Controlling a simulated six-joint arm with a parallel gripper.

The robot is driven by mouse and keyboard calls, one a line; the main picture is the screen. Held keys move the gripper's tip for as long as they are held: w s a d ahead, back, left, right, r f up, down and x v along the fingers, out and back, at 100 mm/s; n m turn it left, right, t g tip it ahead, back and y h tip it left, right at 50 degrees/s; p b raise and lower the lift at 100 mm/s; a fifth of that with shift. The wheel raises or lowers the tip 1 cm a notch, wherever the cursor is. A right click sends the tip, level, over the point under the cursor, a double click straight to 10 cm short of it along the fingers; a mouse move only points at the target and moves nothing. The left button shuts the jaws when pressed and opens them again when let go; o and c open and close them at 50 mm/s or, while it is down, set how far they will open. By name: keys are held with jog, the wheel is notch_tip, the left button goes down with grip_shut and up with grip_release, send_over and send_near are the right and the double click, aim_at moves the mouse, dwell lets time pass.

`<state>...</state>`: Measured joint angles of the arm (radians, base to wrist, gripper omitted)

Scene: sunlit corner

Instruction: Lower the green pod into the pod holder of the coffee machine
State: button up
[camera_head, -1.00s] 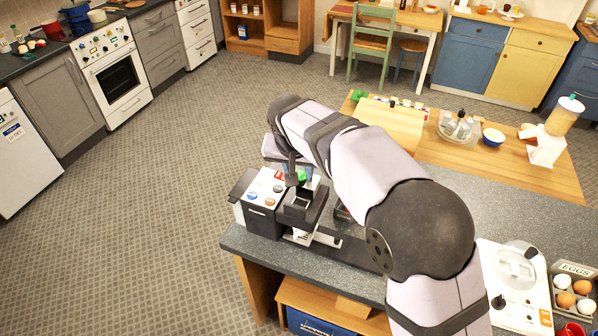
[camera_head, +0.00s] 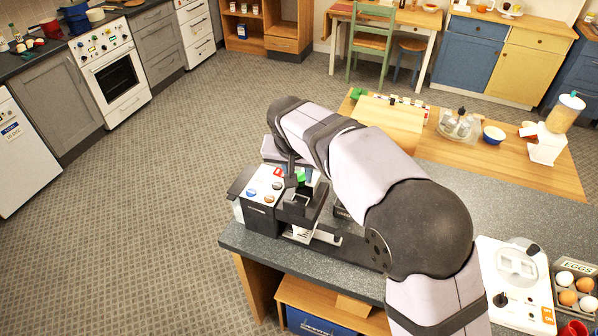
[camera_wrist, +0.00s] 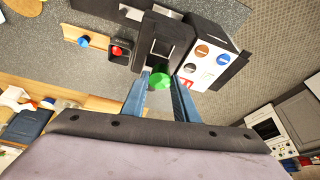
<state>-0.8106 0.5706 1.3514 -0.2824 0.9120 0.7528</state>
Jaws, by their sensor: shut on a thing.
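The green pod (camera_wrist: 159,80) is between the two blue fingertips of my gripper (camera_wrist: 158,88) in the wrist view. My gripper is shut on it. It also shows as a small green spot in the head view (camera_head: 300,177). The coffee machine (camera_head: 263,194) is a dark box with a white top panel and coloured round buttons, at the counter's left end. Its black pod holder (camera_wrist: 163,41), with a square opening, lies just beyond the pod in the wrist view. The pod overlaps the holder's near edge there; the height gap cannot be told.
A small red-and-black box (camera_wrist: 119,50) and a wooden strip with a blue knob (camera_wrist: 84,40) lie beside the machine. A white appliance (camera_head: 516,283) and an egg tray (camera_head: 574,282) stand at the counter's right. A wooden board (camera_head: 388,126) lies behind my arm.

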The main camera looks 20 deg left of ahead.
aim_at(300, 199)
jog(key=shift+f+b, duration=0.8)
jog(key=shift+f, duration=0.4)
jog(key=shift+f+b, duration=1.9)
jog(key=shift+f, duration=0.6)
dwell(1.3)
jog(key=o, duration=1.1)
